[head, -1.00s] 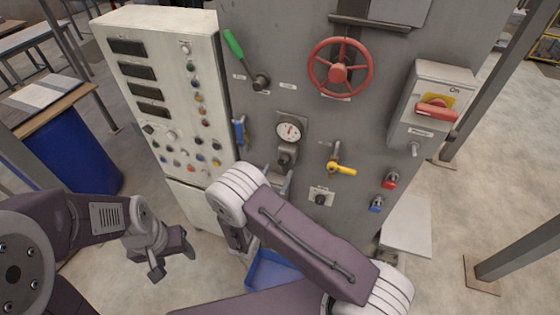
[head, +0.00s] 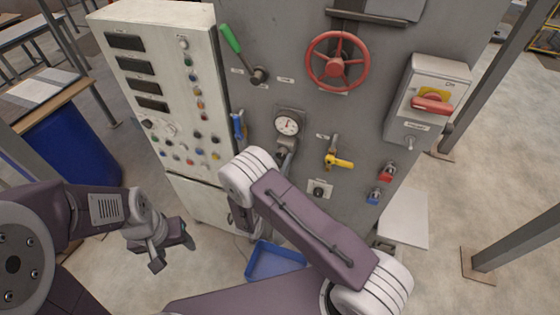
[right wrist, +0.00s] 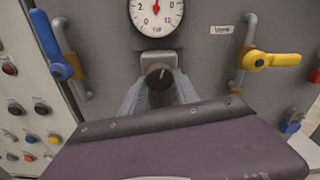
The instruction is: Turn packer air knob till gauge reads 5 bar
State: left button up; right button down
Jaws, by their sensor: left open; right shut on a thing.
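The round white gauge (head: 287,126) with a red needle is on the grey machine front. In the right wrist view the gauge (right wrist: 157,14) is cut off at the top; its needle points about straight up, and the number there is out of view. The dark air knob (right wrist: 159,76) sits right below the gauge. My right gripper (right wrist: 160,86) is shut on this knob, one finger on each side. In the head view my right gripper (head: 284,152) is partly hidden by its own arm. My left gripper (head: 173,254) is open and empty, low at the left, away from the panel.
A blue-handled valve (head: 239,126) is left of the gauge and a yellow-handled valve (head: 340,162) right of it. A red handwheel (head: 338,62), green lever (head: 230,38) and red switch (head: 432,105) are higher. A blue bin (head: 274,263) stands on the floor below.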

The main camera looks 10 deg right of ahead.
jog(key=shift+n, duration=0.5)
jog(key=c, duration=0.9)
grip_release()
jog(key=shift+s+a+f+b, duration=0.15)
jog(key=shift+s+a+b, duration=0.05)
jog(key=shift+a+b, duration=0.1)
jog(key=b+v, duration=0.3)
jog(key=v, duration=0.5)
jog(key=shift+s+b, duration=0.2)
jog(key=shift+b, duration=0.1)
